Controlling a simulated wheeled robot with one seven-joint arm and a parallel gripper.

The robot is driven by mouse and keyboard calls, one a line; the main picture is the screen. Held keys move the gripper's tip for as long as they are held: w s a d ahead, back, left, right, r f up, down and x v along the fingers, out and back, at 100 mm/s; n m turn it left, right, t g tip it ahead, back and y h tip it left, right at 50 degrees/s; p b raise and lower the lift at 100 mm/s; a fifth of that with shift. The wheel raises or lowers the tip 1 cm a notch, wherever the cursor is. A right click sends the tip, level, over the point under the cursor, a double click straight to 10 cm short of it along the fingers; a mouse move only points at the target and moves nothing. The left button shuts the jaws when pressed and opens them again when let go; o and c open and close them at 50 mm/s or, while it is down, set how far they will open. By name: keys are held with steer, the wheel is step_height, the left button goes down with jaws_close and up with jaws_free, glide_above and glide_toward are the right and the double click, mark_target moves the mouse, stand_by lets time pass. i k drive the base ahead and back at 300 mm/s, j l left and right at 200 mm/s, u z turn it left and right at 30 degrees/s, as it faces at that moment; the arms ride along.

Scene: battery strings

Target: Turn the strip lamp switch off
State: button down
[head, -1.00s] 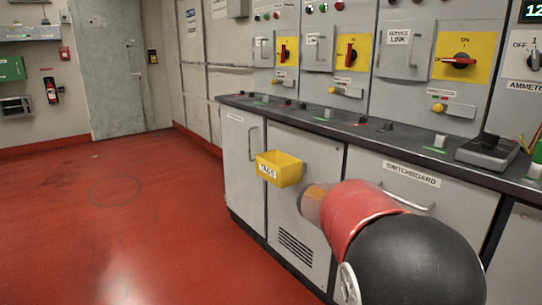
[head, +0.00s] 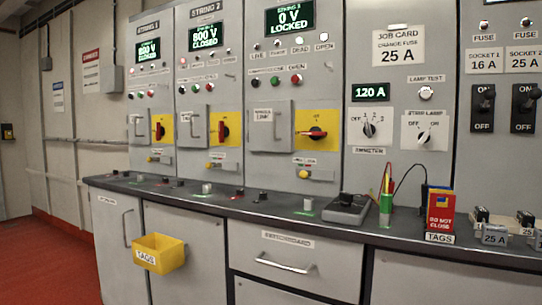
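My gripper is not in view, and nothing covers the switch.
The ammeter knob (head: 369,130) is just left of the switch, and socket switches (head: 483,98) are to its right. The dark counter (head: 270,205) below carries a tester (head: 347,208), a green-and-red probe holder (head: 386,205) and a red tag box (head: 440,210). A yellow tag bin (head: 160,253) hangs in front.

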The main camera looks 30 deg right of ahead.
mark_target(425, 137)
steer(key=z, duration=1.55)
